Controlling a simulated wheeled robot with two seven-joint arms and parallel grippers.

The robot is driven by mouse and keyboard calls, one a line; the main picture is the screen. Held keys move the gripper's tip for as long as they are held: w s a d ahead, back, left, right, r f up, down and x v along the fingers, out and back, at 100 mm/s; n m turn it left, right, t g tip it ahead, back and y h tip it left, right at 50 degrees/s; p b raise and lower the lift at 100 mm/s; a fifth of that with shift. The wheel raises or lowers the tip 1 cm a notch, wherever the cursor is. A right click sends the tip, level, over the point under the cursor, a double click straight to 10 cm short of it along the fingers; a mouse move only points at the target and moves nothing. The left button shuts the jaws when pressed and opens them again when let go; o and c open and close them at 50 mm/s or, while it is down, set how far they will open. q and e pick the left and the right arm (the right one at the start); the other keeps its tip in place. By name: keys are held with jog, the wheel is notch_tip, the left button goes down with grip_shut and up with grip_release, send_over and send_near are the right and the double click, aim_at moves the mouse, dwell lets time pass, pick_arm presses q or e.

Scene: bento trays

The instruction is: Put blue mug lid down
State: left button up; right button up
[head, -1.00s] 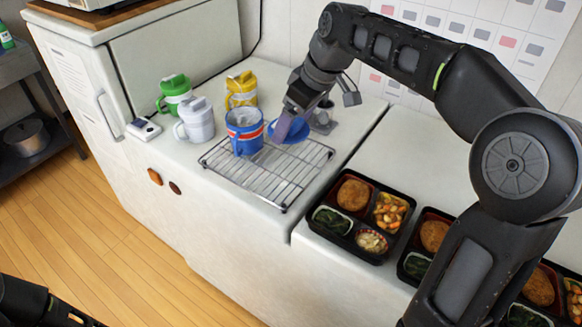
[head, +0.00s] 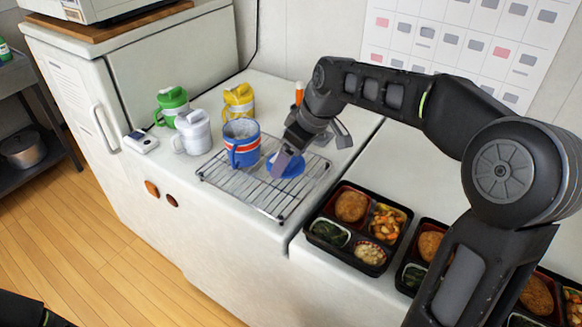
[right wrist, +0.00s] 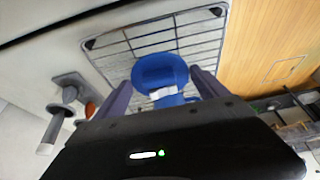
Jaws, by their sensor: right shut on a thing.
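The blue lid (head: 289,166) is at my right gripper (head: 284,164), low over the right part of the wire rack (head: 222,180). In the right wrist view the lid (right wrist: 160,70) sits between the two fingers (right wrist: 165,95), with the rack (right wrist: 150,42) behind it. The gripper is shut on the lid. I cannot tell whether the lid touches the rack. The blue mug (head: 243,146) with a red and white band stands upright and open-topped on the rack's back left, left of the lid. My left gripper is out of view; only part of that arm shows at the lower left.
White (head: 193,133), green (head: 171,104) and yellow (head: 239,101) lidded mugs stand behind and left of the rack. A small white device (head: 141,141) lies at the counter's left. Bento trays (head: 318,243) fill the right counter. The rack's front is clear.

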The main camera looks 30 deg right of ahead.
aim_at(295, 162)
jog(key=shift+f, duration=1.7)
jog(key=shift+f, duration=0.1)
jog(key=o, duration=1.2)
jog(key=shift+o, duration=0.2)
jog(key=v, duration=1.2)
